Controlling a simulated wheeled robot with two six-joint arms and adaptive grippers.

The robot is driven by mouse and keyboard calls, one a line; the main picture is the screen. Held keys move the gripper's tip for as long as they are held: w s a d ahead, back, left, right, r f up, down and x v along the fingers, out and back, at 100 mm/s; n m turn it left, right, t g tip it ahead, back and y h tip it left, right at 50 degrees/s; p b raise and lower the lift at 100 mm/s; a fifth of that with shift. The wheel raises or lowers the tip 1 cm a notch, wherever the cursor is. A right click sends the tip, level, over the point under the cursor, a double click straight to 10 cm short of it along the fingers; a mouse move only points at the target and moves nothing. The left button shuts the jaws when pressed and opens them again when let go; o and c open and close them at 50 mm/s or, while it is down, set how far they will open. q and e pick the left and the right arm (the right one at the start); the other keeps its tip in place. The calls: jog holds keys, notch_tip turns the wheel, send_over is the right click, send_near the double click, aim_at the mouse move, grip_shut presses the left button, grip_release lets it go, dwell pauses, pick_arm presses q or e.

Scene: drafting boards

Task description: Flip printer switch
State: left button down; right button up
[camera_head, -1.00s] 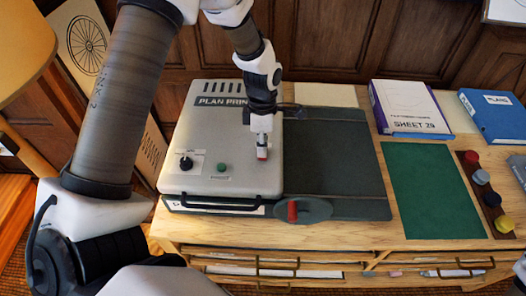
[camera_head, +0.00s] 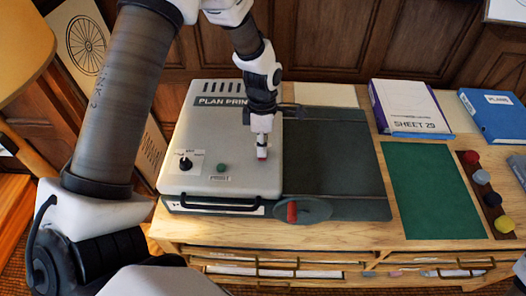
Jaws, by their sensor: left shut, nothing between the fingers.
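The plan printer (camera_head: 231,127) is a grey box with a black front handle, standing on the left of the wooden cabinet top. A black knob (camera_head: 186,163) sits on a white label at its front left, and a green button (camera_head: 221,168) is to the right of it. My left gripper (camera_head: 262,155) points down over the right part of the printer lid, with its fingers shut and a small red spot at the tips. Whether the tips touch the lid or a switch beneath them I cannot tell. My right gripper is out of view.
A dark board (camera_head: 333,150) with a red-handled round plate (camera_head: 303,210) lies right of the printer. Further right are a green mat (camera_head: 432,190), a white sheet package (camera_head: 410,107), a blue binder (camera_head: 495,116) and a rack of coloured knobs (camera_head: 487,195).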

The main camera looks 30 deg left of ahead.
pick_arm(q)
jog(key=shift+f+b, duration=0.45)
jog(key=shift+f, duration=0.75)
dwell(0.5)
notch_tip(320, 180, up, 7)
jog(key=p, duration=0.8)
jog(key=shift+r, duration=0.1)
